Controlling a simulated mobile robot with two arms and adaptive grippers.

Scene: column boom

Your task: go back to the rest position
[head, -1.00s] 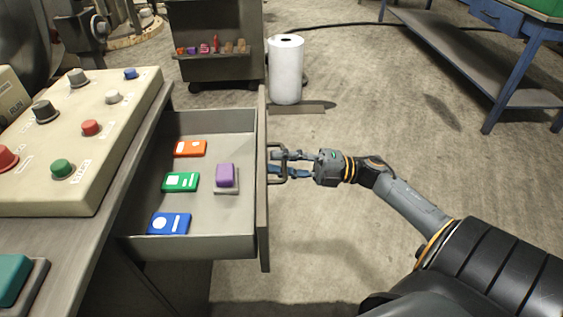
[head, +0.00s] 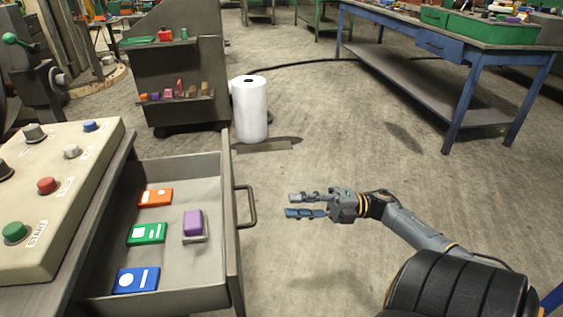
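My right gripper (head: 306,205) is in the head view, right of the open drawer (head: 190,258). Its two fingers point left and stand apart with nothing between them. A gap of bare floor shows between the fingertips and the drawer's handle (head: 246,206). The drawer is pulled out. In it lie an orange card (head: 155,197), a green card (head: 147,233), a blue card (head: 136,280) and a purple block (head: 193,222) on a small grey plate. My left gripper is not in view.
A beige control panel (head: 75,185) with several buttons and knobs stands left of the drawer. A white roll (head: 250,110) stands on the floor beyond, beside a grey cart (head: 180,70). A blue workbench (head: 450,45) is at the back right. The floor around my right gripper is clear.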

